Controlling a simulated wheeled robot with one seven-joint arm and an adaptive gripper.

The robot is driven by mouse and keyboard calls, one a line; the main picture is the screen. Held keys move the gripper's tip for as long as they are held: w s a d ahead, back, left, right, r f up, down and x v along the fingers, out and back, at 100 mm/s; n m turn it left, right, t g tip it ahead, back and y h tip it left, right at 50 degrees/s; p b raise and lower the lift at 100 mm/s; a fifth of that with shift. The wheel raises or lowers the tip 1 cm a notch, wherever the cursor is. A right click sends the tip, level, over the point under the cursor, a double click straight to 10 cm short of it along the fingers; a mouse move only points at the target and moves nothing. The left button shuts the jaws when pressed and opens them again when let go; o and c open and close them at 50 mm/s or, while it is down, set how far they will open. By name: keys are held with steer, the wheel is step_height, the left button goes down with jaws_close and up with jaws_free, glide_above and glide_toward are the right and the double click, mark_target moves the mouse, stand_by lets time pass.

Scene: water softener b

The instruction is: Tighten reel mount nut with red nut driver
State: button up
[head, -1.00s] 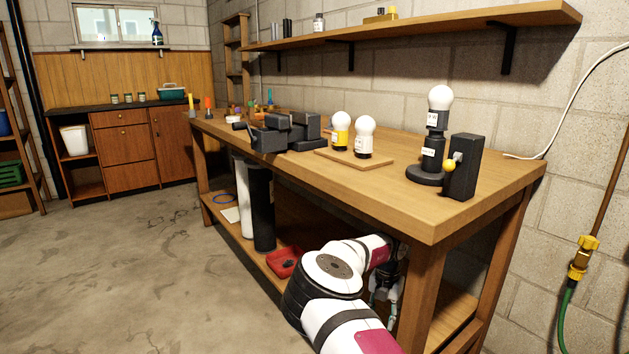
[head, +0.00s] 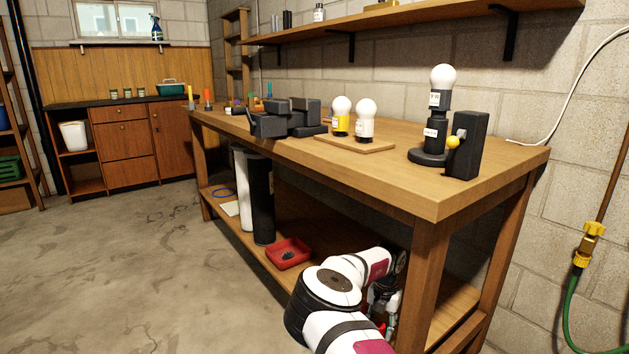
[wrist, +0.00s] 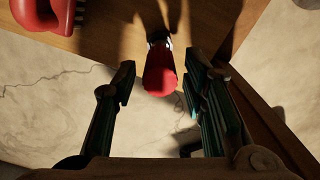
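A red handle, likely the nut driver's (wrist: 160,76), points toward me in the wrist view, with a dark and pale shaft end behind it near the wooden lower shelf. My gripper (wrist: 160,66) is open, with one dark finger on each side of the handle and a visible gap to both. In the head view my gripper (head: 384,300) is under the bench front, partly hidden by my arm. I cannot pick out the reel mount nut in these frames.
Another red tool or part (wrist: 45,14) lies at the wrist view's top left. The workbench (head: 440,200) is above, with a front leg (head: 419,285) right of my gripper. A red tray (head: 289,252) and tall cylinders (head: 261,200) stand on the lower shelf. Floor left is clear.

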steer(key=shift+c, duration=0.5)
jaws_close()
steer(key=shift+r+p, duration=1.3)
steer(key=shift+r, duration=1.1)
